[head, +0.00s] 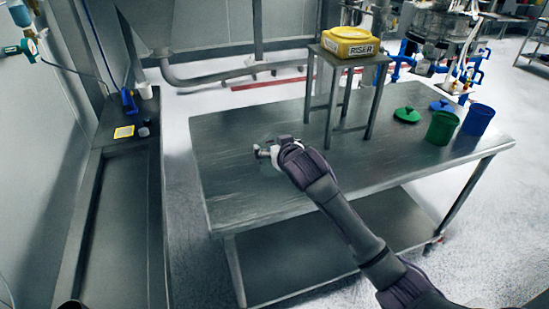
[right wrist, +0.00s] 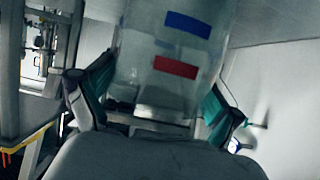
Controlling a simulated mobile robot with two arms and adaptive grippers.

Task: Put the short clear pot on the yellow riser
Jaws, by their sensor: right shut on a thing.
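My right gripper (head: 266,152) is above the left part of the metal table, to the left of the small stand. In the right wrist view, the gripper (right wrist: 160,95) is shut on a clear pot (right wrist: 186,48), one finger on each side of it. The pot has a blue patch and a red patch on its wall, and its top runs out of that view. In the head view the pot is too faint to make out well. The yellow riser (head: 349,48), marked RISER, sits on the stand, apart from the gripper.
The metal stand (head: 345,98) rises from the table (head: 232,188). A green lid (head: 407,115), a blue lid (head: 441,106), a green cup (head: 442,128) and a blue cup (head: 478,119) are at the table's right. The table's left part is clear. A sink bench (head: 122,205) is at left.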

